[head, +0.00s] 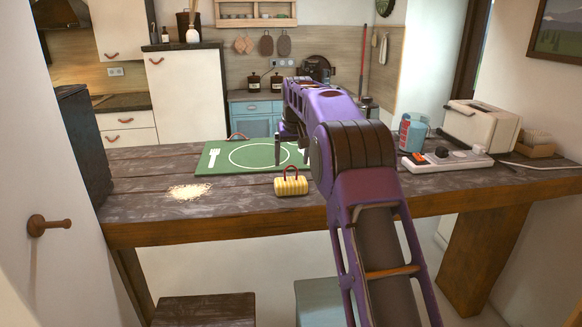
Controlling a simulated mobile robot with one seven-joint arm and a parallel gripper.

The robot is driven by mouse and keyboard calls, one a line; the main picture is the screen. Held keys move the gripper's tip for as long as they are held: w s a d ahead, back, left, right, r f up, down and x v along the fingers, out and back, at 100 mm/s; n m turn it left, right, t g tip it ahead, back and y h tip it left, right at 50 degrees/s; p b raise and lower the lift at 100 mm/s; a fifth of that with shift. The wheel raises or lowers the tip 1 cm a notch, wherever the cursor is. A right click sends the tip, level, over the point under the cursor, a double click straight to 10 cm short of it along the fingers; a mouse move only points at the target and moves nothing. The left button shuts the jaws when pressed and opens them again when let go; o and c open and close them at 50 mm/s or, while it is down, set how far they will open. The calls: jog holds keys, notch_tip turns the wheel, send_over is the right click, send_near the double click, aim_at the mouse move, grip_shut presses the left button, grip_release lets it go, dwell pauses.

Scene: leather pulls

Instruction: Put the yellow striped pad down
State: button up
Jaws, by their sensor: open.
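The yellow striped pad (291,187) rests on the wooden table near its front edge, in the head view. It is a small block with light stripes and a dark red loop handle on top. My gripper (290,158) points down just above and behind the pad in the picture, and its jaws are open. It appears clear of the pad, with nothing seen between the fingers. My purple arm hides part of the gripper and the table to its right.
A green placemat (222,165) with a white plate and cutlery print lies behind the pad. Crumbs (190,192) lie to the left. A power strip (447,160), blue-and-red jug (412,135) and toaster (482,128) stand at right. The table's front left is mostly clear.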

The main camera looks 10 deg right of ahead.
jog(key=v, duration=0.7)
jog(key=shift+r, duration=0.35)
jog(key=shift+s, duration=0.15)
